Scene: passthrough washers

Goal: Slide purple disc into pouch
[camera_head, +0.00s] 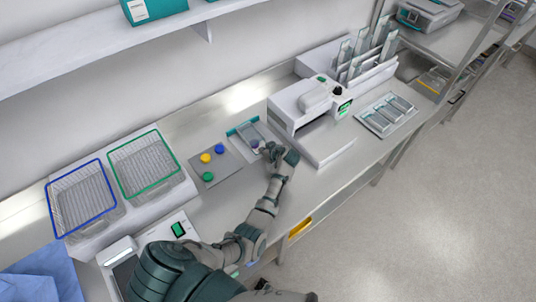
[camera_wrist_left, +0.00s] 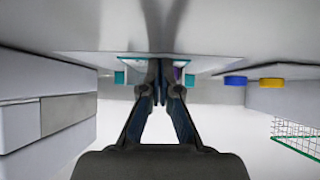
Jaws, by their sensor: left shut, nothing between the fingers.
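The clear pouch (camera_head: 250,134) with teal edges lies on the counter between the grey mat and the white machine. My left gripper (camera_head: 276,152) is low over the counter at the pouch's near right side, shut with nothing between its fingers. In the wrist view, which is upside down, its fingertips (camera_wrist_left: 160,68) are together in front of the pouch. Part of the purple disc (camera_wrist_left: 178,73) shows right beside the fingertips there, partly hidden by them. I cannot tell how far it lies inside the pouch. My right gripper is not in view.
Blue (camera_head: 219,148), yellow (camera_head: 205,157) and green (camera_head: 208,176) discs sit on the grey mat (camera_head: 228,165) to the left. A white machine (camera_head: 312,103) stands close on the right. Blue-rimmed (camera_head: 82,200) and green-rimmed (camera_head: 146,165) baskets stand farther left.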

